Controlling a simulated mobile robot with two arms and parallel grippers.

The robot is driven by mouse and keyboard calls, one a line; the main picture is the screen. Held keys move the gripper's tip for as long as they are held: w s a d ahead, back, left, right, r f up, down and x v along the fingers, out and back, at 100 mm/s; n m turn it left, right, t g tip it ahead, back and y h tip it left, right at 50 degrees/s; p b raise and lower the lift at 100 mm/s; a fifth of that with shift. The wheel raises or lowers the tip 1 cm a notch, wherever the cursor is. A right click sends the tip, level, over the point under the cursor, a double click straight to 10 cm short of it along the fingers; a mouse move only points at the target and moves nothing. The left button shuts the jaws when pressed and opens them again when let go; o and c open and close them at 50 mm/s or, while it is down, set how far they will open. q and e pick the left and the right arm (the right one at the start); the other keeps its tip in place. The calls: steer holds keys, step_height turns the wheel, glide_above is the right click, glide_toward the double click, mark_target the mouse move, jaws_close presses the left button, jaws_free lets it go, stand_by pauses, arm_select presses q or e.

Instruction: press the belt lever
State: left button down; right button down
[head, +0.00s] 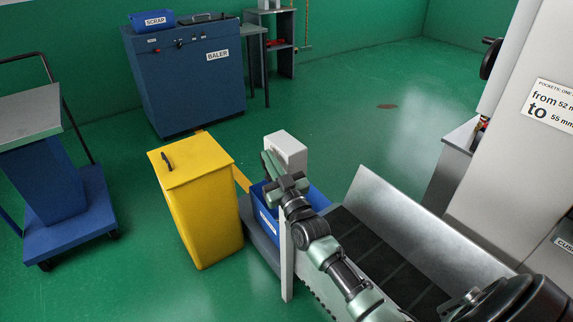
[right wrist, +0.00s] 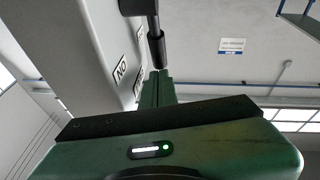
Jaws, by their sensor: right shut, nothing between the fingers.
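My right gripper (head: 270,165) is shut and empty, beside a pale grey control box (head: 287,148) at the end of the conveyor belt (head: 390,262). In the right wrist view its closed green fingers (right wrist: 157,88) point at a dark lever (right wrist: 156,45) with a black grip, which sticks out by the box (right wrist: 75,45). The fingertips are very close to the lever's end; I cannot tell whether they touch. In the head view I cannot make out the lever. My left gripper is out of view.
A yellow bin (head: 200,205) stands left of the gripper. A blue labelled bin (head: 316,197) sits beneath the arm at the belt's end. A blue baler (head: 185,80) with a scrap tray (head: 152,20) is behind. A blue cart (head: 65,215) stands left. Open green floor lies at back right.

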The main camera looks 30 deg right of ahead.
mark_target(263, 163)
steer(key=shift+w+a+r+g+p, duration=0.1)
steer(key=shift+w+a+g+p, duration=0.15)
steer(key=shift+w+g+p, duration=0.35)
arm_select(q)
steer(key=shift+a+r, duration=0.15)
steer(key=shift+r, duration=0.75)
arm_select(e)
steer(key=shift+x, duration=0.85)
steer(key=shift+a+f, duration=0.1)
steer(key=shift+f, duration=0.2)
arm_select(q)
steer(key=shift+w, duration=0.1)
